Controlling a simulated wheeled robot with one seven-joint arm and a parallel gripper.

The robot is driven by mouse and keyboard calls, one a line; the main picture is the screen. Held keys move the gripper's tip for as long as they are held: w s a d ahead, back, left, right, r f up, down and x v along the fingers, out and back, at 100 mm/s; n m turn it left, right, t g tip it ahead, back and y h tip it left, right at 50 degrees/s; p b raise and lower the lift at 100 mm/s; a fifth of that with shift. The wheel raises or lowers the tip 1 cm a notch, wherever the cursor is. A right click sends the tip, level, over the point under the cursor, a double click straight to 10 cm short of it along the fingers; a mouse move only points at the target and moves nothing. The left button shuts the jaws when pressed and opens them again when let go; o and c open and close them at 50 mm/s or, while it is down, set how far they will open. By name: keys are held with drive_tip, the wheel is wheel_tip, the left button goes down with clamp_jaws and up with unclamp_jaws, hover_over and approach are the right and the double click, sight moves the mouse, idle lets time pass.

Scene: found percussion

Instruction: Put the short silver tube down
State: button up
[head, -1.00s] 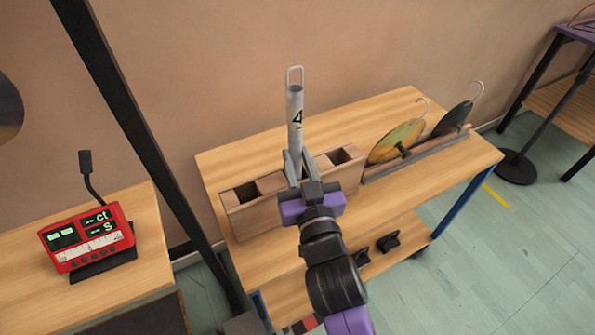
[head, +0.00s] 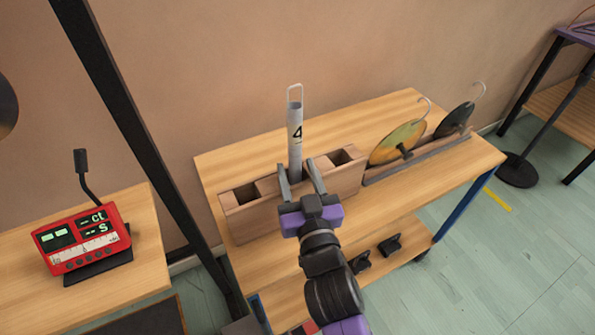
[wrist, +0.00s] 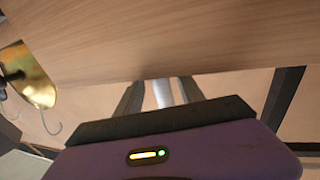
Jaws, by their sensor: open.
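The short silver tube (head: 295,133), marked with a 4 and topped by a wire loop, stands upright in the wooden slotted box (head: 259,223) on the table. Its lower end is hidden inside the box. My gripper (head: 301,176) is open, its fingers apart on the near side of the tube, and the tube stands free of them. In the wrist view, part of the tube (wrist: 163,94) shows between the two spread fingers.
Open slots lie on either side of the tube. Two hanging discs, one brass (head: 392,143) and one dark (head: 453,122), stand in a rack to the right. A red meter (head: 82,239) sits on the left table, beyond a black post (head: 150,150).

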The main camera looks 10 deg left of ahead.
drive_tip(key=shift+r, duration=0.1)
drive_tip(key=shift+r+p, duration=0.2)
drive_tip(key=shift+p, duration=0.1)
drive_tip(key=b+v, duration=0.1)
drive_tip(key=v, duration=1.1)
drive_tip(key=shift+f, duration=0.15)
drive_tip(key=s+d+f+m+g+h, duration=0.1)
drive_tip(key=s+d+f, duration=0.2)
drive_tip(key=s+d, duration=0.35)
drive_tip(key=s+d+f+m+h, duration=0.1)
drive_tip(key=s+d+f+h, duration=0.1)
drive_tip(key=s+d+f, duration=0.4)
drive_tip(key=s+d+r+m+g+h, duration=0.1)
drive_tip(key=s+d, duration=0.3)
drive_tip(key=s, duration=0.4)
drive_tip(key=s+d+r+m+h, duration=0.1)
drive_tip(key=s+d+r+h, duration=0.1)
drive_tip(key=s, duration=0.6)
drive_tip(key=d+r, duration=0.1)
drive_tip(key=d, duration=0.1)
drive_tip(key=shift+d+r+g, duration=0.3)
drive_tip(key=shift+g, duration=0.1)
